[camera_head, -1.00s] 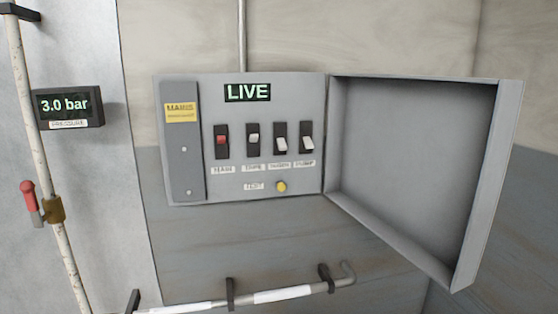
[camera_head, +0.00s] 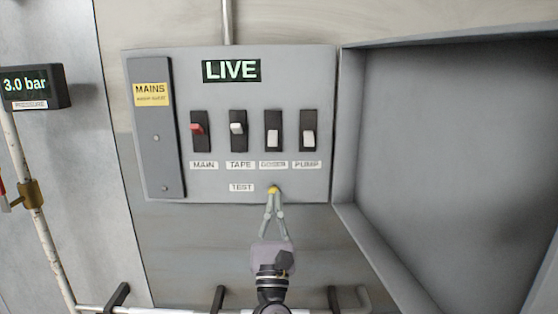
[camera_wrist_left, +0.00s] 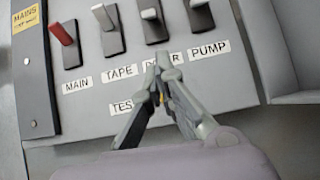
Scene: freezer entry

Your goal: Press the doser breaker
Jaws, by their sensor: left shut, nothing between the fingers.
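The doser breaker (camera_head: 273,138) is the third switch in the row on the grey panel, a black plate with a white rocker sitting low. Its label (camera_head: 273,164) is right below. It also shows in the left wrist view (camera_wrist_left: 152,22), at the top. My left gripper (camera_head: 272,191) is shut and empty, its tips below the doser breaker and over the yellow test button (camera_head: 273,188), which they partly hide. In the left wrist view, the fingertips (camera_wrist_left: 163,62) cover part of the doser label. I cannot tell whether they touch the panel. My right gripper is not in view.
The main (camera_head: 197,130), tape (camera_head: 237,128) and pump (camera_head: 308,137) breakers flank it; tape's lever sits higher. The display (camera_head: 231,70) reads LIVE. The panel's open door (camera_head: 440,150) stands at right. A pressure gauge (camera_head: 32,86) reads 3.0 bar.

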